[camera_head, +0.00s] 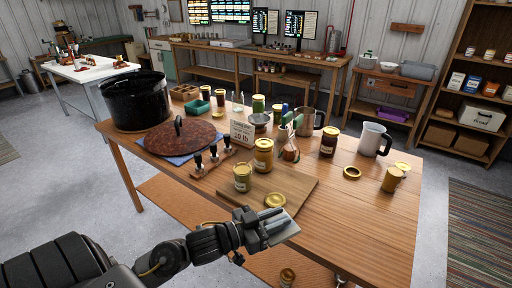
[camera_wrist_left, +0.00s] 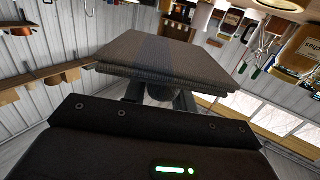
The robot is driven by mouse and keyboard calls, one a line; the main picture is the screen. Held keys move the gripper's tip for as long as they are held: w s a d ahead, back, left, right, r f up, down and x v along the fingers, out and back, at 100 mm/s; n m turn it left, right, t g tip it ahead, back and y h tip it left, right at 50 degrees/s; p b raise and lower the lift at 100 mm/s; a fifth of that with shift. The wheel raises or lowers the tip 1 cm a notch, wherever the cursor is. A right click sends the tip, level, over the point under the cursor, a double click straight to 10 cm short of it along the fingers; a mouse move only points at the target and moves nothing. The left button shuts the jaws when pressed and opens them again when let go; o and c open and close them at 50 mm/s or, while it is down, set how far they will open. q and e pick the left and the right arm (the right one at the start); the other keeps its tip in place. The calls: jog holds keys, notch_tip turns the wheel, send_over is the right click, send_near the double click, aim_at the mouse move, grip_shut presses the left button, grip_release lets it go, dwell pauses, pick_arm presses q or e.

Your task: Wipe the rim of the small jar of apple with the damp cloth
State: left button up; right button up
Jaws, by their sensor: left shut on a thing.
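My left gripper (camera_head: 268,226) is at the front edge of the wooden table, just in front of the cutting board. It is shut on a folded grey cloth (camera_head: 285,234), which fills the middle of the left wrist view (camera_wrist_left: 165,62). A small jar (camera_head: 243,180) with a pale label and yellowish contents stands upright on the board, up and left of the gripper and apart from the cloth. It is probably the apple jar; its label is too small to read. A larger amber jar (camera_head: 263,156) stands behind it. My right gripper is out of view.
A gold lid (camera_head: 275,200) lies on the cutting board (camera_head: 300,186) near the cloth. A dark pot (camera_head: 137,100), a brown round lid (camera_head: 180,137) and a price sign (camera_head: 242,132) stand behind. A white pitcher (camera_head: 373,139) is at right. The table's front right is clear.

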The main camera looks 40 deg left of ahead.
pick_arm(q)
jog(key=w+a+r+n+t+y+p, duration=0.1)
jog(key=w+a+r+n+y+p, duration=0.15)
jog(key=w+a+p, duration=0.55)
notch_tip(320, 180, up, 3)
jog(key=n+y+p, duration=0.3)
jog(key=y+p, duration=0.2)
jog(key=y, duration=0.1)
send_over(243, 179)
jog(key=w+a, duration=0.2)
jog(key=shift+t, duration=0.4)
jog(key=shift+w+f+b, duration=0.15)
jog(key=shift+f+b, duration=2)
jog(key=shift+f, duration=0.05)
jog(key=shift+f, duration=0.35)
jog(key=n+y+p, duration=0.1)
jog(key=n+y, duration=0.1)
jog(key=y, duration=0.1)
jog(key=shift+d+r+n, duration=0.1)
jog(key=shift+n, duration=0.15)
jog(key=shift+n+g+y+p, duration=0.45)
jog(key=shift+n+y, duration=0.25)
jog(key=shift+y, duration=0.75)
